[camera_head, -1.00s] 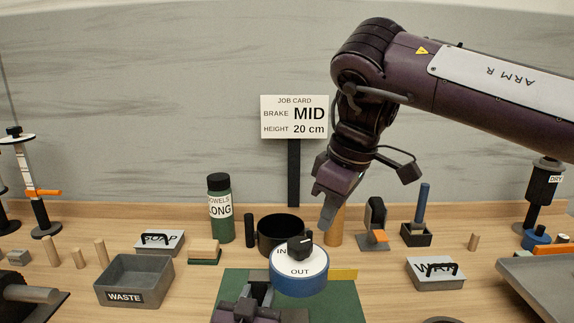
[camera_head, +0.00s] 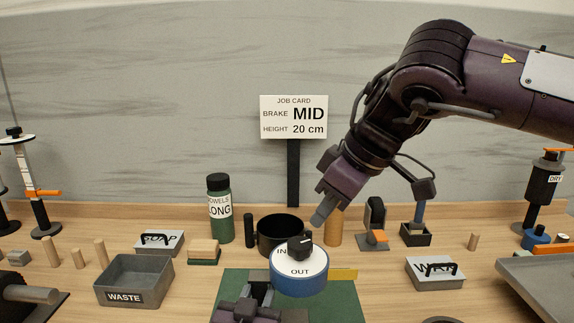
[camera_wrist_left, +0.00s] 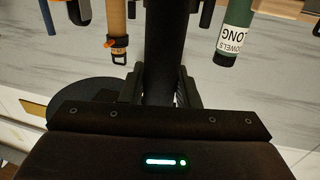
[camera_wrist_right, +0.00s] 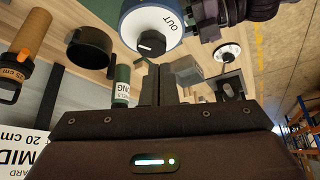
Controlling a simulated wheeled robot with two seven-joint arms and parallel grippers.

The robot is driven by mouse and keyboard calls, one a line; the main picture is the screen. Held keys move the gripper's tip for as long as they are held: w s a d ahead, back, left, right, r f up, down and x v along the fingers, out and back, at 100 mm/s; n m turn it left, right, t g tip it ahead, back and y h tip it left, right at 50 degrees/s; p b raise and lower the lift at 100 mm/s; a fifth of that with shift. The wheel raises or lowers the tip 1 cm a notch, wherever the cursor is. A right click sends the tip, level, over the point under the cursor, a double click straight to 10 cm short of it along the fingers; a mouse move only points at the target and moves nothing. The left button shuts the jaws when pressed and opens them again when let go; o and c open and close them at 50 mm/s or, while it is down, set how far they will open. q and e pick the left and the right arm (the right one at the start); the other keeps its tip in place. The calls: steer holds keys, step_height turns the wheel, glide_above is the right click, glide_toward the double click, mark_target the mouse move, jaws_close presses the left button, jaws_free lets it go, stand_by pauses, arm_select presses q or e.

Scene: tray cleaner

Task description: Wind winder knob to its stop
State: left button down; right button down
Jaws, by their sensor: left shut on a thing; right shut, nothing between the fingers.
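The winder (camera_head: 300,283) is a blue drum with a white top marked IN and OUT, over the green mat (camera_head: 345,303). Its black knob (camera_head: 300,246) has a white pointer line; the right wrist view also shows the knob (camera_wrist_right: 151,43). My left gripper (camera_head: 258,291) is low, just left of the winder. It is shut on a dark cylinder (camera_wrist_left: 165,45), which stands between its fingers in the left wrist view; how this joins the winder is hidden. My right gripper (camera_head: 320,217) is shut and empty, above and behind the knob, slightly to its right and apart from it.
A black round cup (camera_head: 271,235) and a tan cylinder (camera_head: 335,230) stand behind the winder. The job card (camera_head: 294,117) reads brake MID, height 20 cm. A waste bin (camera_head: 110,290) stands left, and a grey lidded box (camera_head: 425,281) right. A green bottle (camera_head: 219,230) stands behind.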

mark_target(300, 247)
steer(key=shift+s+a+f, duration=0.1)
steer(key=shift+a+f, duration=0.05)
steer(key=shift+f, duration=3.3)
steer(key=shift+w+a, duration=0.2)
steer(key=shift+w, duration=0.05)
steer(key=shift+w+d, duration=0.55)
steer(key=shift+w, duration=0.05)
steer(key=shift+w+d, duration=0.1)
steer(key=shift+w, duration=0.2)
steer(key=shift+w, duration=0.3)
